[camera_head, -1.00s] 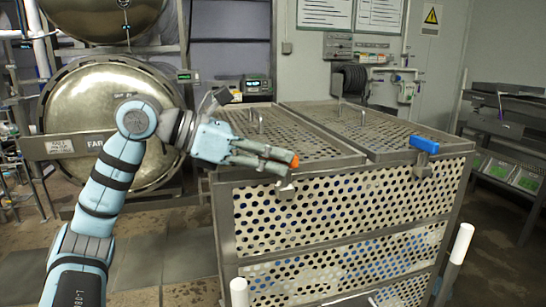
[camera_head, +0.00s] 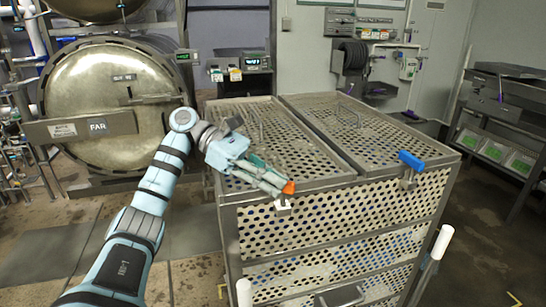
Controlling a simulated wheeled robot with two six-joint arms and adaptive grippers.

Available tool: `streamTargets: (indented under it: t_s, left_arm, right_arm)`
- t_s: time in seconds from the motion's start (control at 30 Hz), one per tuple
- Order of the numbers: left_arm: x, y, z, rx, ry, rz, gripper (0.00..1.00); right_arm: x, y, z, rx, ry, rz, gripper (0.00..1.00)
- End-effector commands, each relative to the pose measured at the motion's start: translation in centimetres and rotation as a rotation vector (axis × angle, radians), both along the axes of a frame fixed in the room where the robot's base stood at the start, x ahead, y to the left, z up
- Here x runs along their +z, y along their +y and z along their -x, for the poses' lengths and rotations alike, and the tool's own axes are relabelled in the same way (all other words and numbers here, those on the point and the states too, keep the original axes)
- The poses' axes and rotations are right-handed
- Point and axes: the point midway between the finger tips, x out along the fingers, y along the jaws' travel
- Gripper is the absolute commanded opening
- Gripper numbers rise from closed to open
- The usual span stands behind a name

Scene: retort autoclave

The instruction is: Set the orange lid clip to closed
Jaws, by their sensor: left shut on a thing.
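The orange lid clip (camera_head: 289,187) shows at the fingertips of my left gripper (camera_head: 277,185), at the front top edge of the perforated metal basket cart (camera_head: 330,225). My left gripper is shut on the orange clip, and its fingers hide much of it. A small pale metal catch (camera_head: 283,207) sits just below the clip on the cart's front. A blue lid clip (camera_head: 411,160) is on the same front edge further right, apart from my gripper. My right gripper is not in view.
Two perforated lids with upright handles (camera_head: 357,117) cover the cart. White-ended posts (camera_head: 443,240) stand at its front corners. A round metal retort door (camera_head: 110,105) is behind my left arm. A rack (camera_head: 500,115) stands at the far right, with open floor before it.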

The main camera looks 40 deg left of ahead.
Motion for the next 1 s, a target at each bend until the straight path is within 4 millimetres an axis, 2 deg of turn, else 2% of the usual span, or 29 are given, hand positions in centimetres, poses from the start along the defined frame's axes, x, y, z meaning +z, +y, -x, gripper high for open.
streamTargets:
  t_s: [0.03,0.3,0.73,0.77,0.87,1.0]
  left_arm:
    - [0.48,0.02,-0.22,-0.017,-0.009,0.009,0.00]
    - [0.12,-0.06,-0.33,-0.099,-0.010,0.009,0.00]
    - [-0.09,-0.09,-0.28,-0.112,-0.004,0.005,0.00]
    - [-0.11,-0.09,-0.27,-0.112,-0.004,0.005,0.16]
    - [-0.10,-0.08,-0.27,-0.112,-0.004,0.005,0.32]
    - [-0.06,-0.07,-0.27,-0.111,-0.005,0.005,0.33]
  right_arm:
    - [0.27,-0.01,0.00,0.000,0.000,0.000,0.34]
    - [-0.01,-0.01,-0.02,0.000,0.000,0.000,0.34]
    - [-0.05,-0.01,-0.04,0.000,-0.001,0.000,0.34]
    - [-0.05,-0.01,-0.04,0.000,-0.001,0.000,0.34]
    - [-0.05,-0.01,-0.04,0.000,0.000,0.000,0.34]
    - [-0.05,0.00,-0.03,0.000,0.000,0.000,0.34]
